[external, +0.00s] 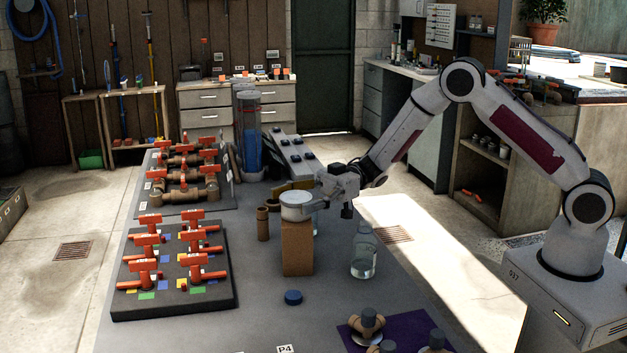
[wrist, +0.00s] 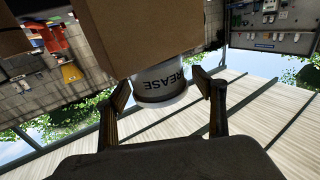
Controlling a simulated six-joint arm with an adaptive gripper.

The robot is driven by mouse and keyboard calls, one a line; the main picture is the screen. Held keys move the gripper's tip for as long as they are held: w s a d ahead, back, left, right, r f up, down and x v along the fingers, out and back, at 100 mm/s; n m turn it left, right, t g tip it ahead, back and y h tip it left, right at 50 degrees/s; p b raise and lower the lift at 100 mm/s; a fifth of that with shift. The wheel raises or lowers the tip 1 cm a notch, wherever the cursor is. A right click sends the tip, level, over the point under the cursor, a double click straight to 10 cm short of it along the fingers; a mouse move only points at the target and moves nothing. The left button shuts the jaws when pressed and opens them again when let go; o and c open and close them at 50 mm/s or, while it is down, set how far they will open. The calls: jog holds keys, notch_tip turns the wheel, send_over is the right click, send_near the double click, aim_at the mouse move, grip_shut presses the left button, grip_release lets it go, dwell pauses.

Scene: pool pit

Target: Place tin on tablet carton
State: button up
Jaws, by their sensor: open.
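A white tin (external: 296,206) with a pale top sits upright on the tall brown tablet carton (external: 297,250) on the grey table. In the wrist view, which is upside down, the tin (wrist: 162,82) shows the word GREASE, and the carton (wrist: 150,35) is against its base. My gripper (external: 304,197) is at the height of the tin. In the wrist view the two fingers of my gripper (wrist: 165,90) are spread, one on each side of the tin, with a visible gap at the right finger. Contact at the left finger is hard to tell.
A clear bottle (external: 363,252) stands right of the carton, and a brown cylinder (external: 263,223) stands to its left. A blue cap (external: 293,298) lies in front. Racks of red-handled valves (external: 172,268) fill the table's left side. A purple mat (external: 402,331) with fittings lies front right.

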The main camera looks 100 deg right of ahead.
jog(key=shift+r, duration=0.15)
jog(key=v, duration=1.2)
dwell(0.6)
jog(key=w+a+r+m+h, duration=0.1)
jog(key=w+a+r+h, duration=0.1)
jog(key=w+r+h, duration=0.6)
jog(key=s+a+r+m+g+h, duration=0.35)
jog(key=s+a+r, duration=0.2)
jog(key=r, duration=0.25)
jog(key=s+a+f+g+y, duration=0.1)
jog(key=s+a+f+g, duration=0.1)
jog(key=s+a, duration=0.5)
jog(key=s+a+f+g+y, duration=0.1)
jog(key=s+a, duration=0.6)
jog(key=s, duration=0.7)
jog(key=s+a+f+g+y, duration=0.1)
jog(key=s+a+f+g, duration=0.3)
jog(key=s+a, duration=0.4)
jog(key=s+m, duration=0.1)
jog(key=s, duration=0.2)
jog(key=shift+s+f, duration=0.15)
jog(key=shift+f, duration=0.05)
